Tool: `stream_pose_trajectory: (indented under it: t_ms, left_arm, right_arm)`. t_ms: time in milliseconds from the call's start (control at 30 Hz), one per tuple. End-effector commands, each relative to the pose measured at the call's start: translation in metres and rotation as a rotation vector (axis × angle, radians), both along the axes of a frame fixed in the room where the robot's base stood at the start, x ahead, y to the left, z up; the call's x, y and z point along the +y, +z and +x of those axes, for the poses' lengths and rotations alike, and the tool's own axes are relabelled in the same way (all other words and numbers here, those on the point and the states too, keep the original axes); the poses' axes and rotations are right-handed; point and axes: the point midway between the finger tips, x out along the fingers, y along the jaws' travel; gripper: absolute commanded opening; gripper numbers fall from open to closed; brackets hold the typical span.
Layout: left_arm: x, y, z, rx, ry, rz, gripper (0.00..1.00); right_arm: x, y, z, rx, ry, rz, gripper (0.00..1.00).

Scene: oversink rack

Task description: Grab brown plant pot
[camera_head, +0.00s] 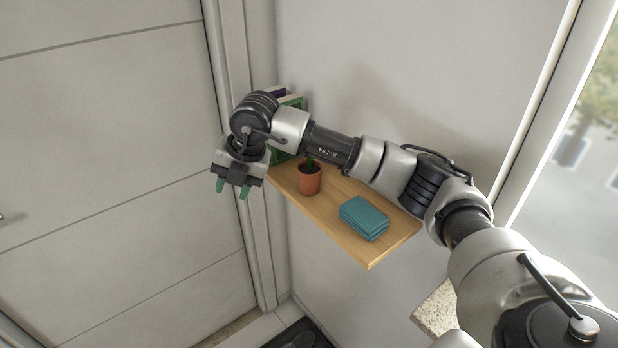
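The brown plant pot (310,181) stands upright on a wooden shelf (348,242). A bit of green plant shows above its rim, and my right arm hides the rest. My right gripper (232,191) is left of the pot, beyond the shelf's left end, with its two green fingertips pointing down. The fingers are apart with nothing between them. The gripper does not touch the pot. My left gripper is not in view.
A stack of teal cloths or books (364,218) lies on the shelf right of the pot. Upright books (290,103) stand at its far end, partly behind my arm. A wall is behind the shelf, a window (590,130) at right, and a pale door (110,150) at left.

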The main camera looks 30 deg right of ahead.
Motion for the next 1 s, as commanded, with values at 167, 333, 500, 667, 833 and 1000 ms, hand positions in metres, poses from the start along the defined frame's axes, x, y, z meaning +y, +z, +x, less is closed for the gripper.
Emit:
stream_pose_trajectory:
  t_ms: [167,333,500,667,833,1000]
  left_arm:
    - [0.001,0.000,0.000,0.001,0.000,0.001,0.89]
    - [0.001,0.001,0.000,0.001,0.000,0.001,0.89]
    - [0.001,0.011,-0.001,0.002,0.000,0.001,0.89]
    - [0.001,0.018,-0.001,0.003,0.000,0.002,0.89]
    - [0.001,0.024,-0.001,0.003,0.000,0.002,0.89]
    - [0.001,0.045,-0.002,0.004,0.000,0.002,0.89]
  right_arm:
    - [-0.110,0.052,0.013,0.029,-0.365,-0.372,0.38]
    - [-0.154,0.078,0.007,0.049,-0.549,-0.511,0.38]
    - [-0.169,0.061,0.009,0.057,-0.575,-0.531,0.38]
    - [-0.177,0.041,0.014,0.054,-0.573,-0.528,0.38]
    - [-0.181,0.030,0.017,0.052,-0.570,-0.526,0.38]
    - [-0.192,0.014,0.024,0.056,-0.569,-0.528,0.38]
